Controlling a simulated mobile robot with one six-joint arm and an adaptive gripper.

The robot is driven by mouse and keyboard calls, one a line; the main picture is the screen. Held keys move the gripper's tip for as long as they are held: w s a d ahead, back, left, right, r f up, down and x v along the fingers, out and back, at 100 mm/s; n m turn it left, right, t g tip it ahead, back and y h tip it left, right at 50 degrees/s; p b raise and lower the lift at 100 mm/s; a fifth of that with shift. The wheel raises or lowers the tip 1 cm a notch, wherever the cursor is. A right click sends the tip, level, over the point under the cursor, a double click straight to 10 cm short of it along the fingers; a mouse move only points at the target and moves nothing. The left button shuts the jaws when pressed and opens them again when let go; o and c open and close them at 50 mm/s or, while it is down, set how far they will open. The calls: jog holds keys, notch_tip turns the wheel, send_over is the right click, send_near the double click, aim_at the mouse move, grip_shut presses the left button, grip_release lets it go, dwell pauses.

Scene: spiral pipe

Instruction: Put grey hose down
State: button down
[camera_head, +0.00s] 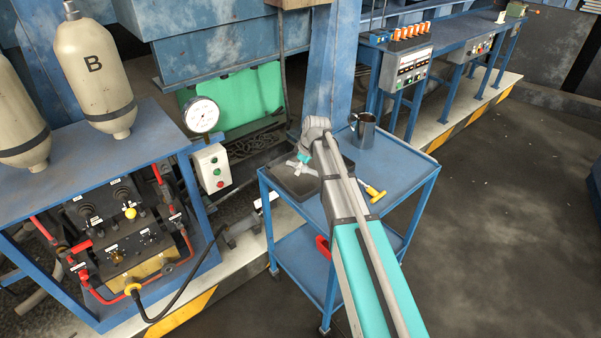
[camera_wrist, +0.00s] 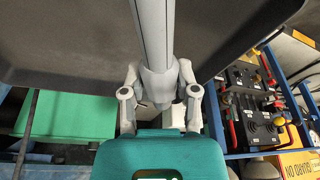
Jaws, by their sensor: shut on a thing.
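My gripper (camera_wrist: 160,80) is shut on a light grey part in the wrist view, one finger on each side of its thick collar. This part, which looks like the grey hose (camera_wrist: 154,30), runs straight up from the collar to the top edge. A dark tray (camera_wrist: 80,35) fills the background behind it. In the camera_head view my gripper (camera_head: 303,160) is small, low over the dark tray (camera_head: 305,192) on the blue cart (camera_head: 400,175). I cannot tell whether the held part touches the tray. My own arm hides part of the cart.
A metal mug (camera_head: 363,132) and a yellow-handled tool (camera_head: 374,193) stand and lie on the cart, right of my arm. A pressure gauge (camera_head: 202,115) and a control bench (camera_head: 100,140) with a bottle marked B (camera_head: 95,80) are on the left. The right floor is clear.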

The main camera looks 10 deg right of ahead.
jog(key=shift+f, duration=0.1)
dwell(0.3)
jog(key=shift+f+b, duration=0.3)
jog(key=shift+f, duration=0.3)
jog(key=shift+c, duration=1.8)
grip_release()
jog(key=shift+r, duration=0.25)
jog(key=shift+r+p, duration=0.7)
jog(key=shift+r, duration=0.05)
jog(key=p+v, duration=1.1)
jog(key=shift+r, duration=0.15)
jog(key=shift+s+d, duration=0.1)
jog(key=shift+s, duration=0.05)
